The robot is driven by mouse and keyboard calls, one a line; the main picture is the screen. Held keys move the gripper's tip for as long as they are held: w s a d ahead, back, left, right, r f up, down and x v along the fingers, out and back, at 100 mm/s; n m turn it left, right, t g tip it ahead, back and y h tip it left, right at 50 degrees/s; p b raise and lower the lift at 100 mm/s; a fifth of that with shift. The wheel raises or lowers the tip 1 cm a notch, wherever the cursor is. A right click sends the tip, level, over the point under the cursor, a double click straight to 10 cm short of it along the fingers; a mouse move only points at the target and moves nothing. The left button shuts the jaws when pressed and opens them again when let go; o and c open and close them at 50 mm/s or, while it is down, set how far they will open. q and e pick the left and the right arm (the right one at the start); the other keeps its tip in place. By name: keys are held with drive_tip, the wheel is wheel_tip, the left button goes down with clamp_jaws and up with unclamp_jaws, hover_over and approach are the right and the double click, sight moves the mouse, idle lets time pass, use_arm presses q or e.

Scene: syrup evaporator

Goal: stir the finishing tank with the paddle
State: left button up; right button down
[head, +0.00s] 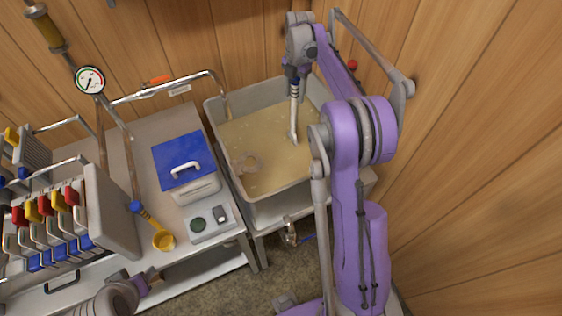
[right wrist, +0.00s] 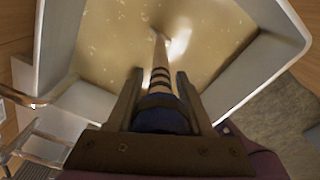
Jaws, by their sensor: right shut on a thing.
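The finishing tank (head: 215,112) is a grey open tank of tan liquid at the centre of the head view; its wall also shows in the right wrist view (right wrist: 53,45). My right gripper (head: 292,70) is above the tank and shut on the paddle (head: 294,105). In the right wrist view, the gripper (right wrist: 158,88) has its two fingers on either side of the paddle's dark blue, banded handle (right wrist: 160,118).
A metal bench left of the tank holds a blue-lidded box (head: 183,160), a small scale (head: 208,222) and a yellow scoop (head: 163,239). A pipe (head: 165,88) reaches over the tank's left rim. A tap (head: 290,232) is at its front. Wooden walls stand behind and right.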

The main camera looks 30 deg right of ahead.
wheel_tip(320, 180, up, 10)
drive_tip(key=p, duration=0.3)
drive_tip(key=shift+f+p, duration=0.2)
drive_tip(key=shift+p, duration=0.15)
use_arm(q)
drive_tip(key=w+r, duration=0.3)
drive_tip(key=r, duration=0.2)
drive_tip(key=shift+r+t, duration=0.4)
use_arm(e)
drive_tip(key=shift+r, duration=4)
